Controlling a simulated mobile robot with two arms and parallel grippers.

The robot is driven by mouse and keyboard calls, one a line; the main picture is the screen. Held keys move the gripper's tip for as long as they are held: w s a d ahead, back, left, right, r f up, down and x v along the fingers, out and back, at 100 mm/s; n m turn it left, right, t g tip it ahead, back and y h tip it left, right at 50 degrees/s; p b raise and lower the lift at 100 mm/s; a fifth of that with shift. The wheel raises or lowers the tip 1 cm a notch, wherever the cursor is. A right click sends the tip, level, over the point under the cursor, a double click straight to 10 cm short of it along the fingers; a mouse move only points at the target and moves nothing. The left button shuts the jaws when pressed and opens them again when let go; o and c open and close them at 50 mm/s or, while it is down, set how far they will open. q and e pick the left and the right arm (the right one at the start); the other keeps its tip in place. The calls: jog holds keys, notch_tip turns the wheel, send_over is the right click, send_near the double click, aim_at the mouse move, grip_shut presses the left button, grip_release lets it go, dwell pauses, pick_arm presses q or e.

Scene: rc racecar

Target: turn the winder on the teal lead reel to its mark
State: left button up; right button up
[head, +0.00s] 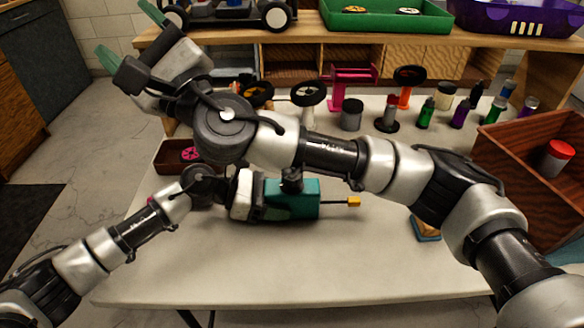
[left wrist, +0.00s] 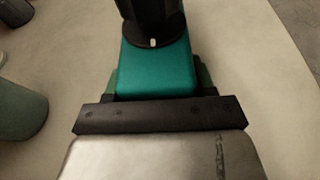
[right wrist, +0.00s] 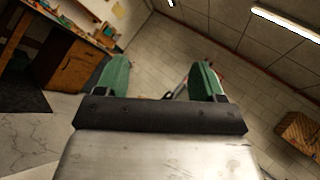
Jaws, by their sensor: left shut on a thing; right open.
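The teal lead reel (head: 306,198) is a teal block on the white table, with a dark lead and yellow tip (head: 353,202) out to its right. The black winder (head: 291,181) stands on its top; in the left wrist view the winder (left wrist: 152,20) shows a small white mark at its lower edge. My left gripper (head: 262,196) is shut on the reel's teal body (left wrist: 155,72), with its fingers at either side. The mark on the reel for the winder cannot be made out. My right gripper (head: 128,35) is open and empty, raised at the upper left; its green fingers are apart in the right wrist view (right wrist: 160,82).
My right arm crosses above the table just behind the reel. Several bottles (head: 426,113) and small parts stand at the back. A wooden crate (head: 530,195) is at the right, a brown tray (head: 172,160) at the left. The table's front is clear.

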jog(key=s+a+f+n+g+y, duration=0.2)
jog(key=a+n+g, duration=0.1)
jog(key=n+g, duration=0.5)
jog(key=n+g+h, duration=0.5)
jog(key=g+h, duration=0.1)
jog(key=h, duration=1.6)
send_over(292, 179)
jog(key=w, duration=0.2)
notch_tip(292, 179, down, 12)
jog(key=f, duration=1.1)
jog(key=shift+s+f, duration=0.25)
jog(key=shift+f, duration=0.1)
jog(key=shift+c, duration=0.2)
